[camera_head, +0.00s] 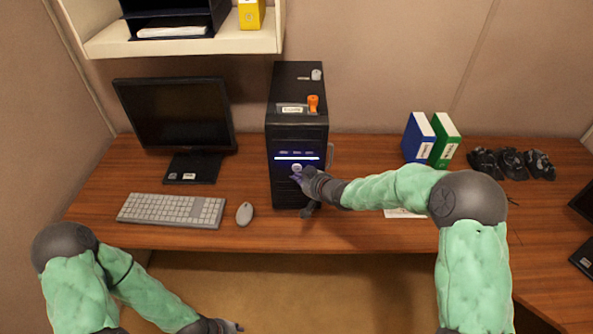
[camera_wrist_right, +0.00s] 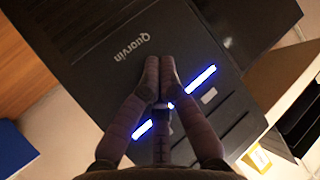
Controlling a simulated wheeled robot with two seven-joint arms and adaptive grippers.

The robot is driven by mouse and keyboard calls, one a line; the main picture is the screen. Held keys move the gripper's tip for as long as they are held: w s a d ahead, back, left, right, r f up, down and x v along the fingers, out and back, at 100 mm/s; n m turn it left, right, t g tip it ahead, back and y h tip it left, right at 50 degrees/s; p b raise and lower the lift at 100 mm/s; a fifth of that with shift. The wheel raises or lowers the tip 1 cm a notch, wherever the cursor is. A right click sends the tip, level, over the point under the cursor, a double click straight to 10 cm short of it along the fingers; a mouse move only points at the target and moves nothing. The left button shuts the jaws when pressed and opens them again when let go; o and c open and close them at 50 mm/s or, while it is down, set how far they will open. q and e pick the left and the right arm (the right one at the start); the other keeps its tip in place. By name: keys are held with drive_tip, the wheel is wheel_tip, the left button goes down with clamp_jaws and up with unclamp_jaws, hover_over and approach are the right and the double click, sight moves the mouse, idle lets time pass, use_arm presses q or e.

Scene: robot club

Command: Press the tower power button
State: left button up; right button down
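The black computer tower (camera_head: 283,135) stands upright on the desk, its front facing me. A lit strip crosses the front, with a small round glowing mark (camera_head: 297,168) below it that looks like the power button. My right gripper (camera_head: 300,177) is at the front panel, just below that mark; I cannot tell whether it touches. In the right wrist view the fingertips (camera_wrist_right: 159,80) are together with nothing between them, over the tower's front (camera_wrist_right: 95,75) and its blue light strip (camera_wrist_right: 200,80). They hide part of the panel. My left gripper (camera_head: 228,326) is low at the bottom edge, its fingers unclear.
A monitor (camera_head: 178,112), keyboard (camera_head: 172,209) and mouse (camera_head: 244,214) stand left of the tower. A shelf (camera_head: 190,46) hangs above left. An orange item (camera_head: 313,103) is on the tower.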

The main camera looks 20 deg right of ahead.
drive_tip(key=shift+s, duration=0.1)
drive_tip(key=shift+s+a+b, duration=0.25)
drive_tip(key=shift+s+a, duration=0.05)
drive_tip(key=shift+s, duration=0.6)
drive_tip(key=shift+s+a+b, duration=0.25)
drive_tip(key=shift+s, duration=0.7)
drive_tip(key=shift+s+a+b, duration=0.25)
drive_tip(key=shift+s+a, duration=0.05)
drive_tip(key=shift+s, duration=0.6)
drive_tip(key=shift+f, duration=0.1)
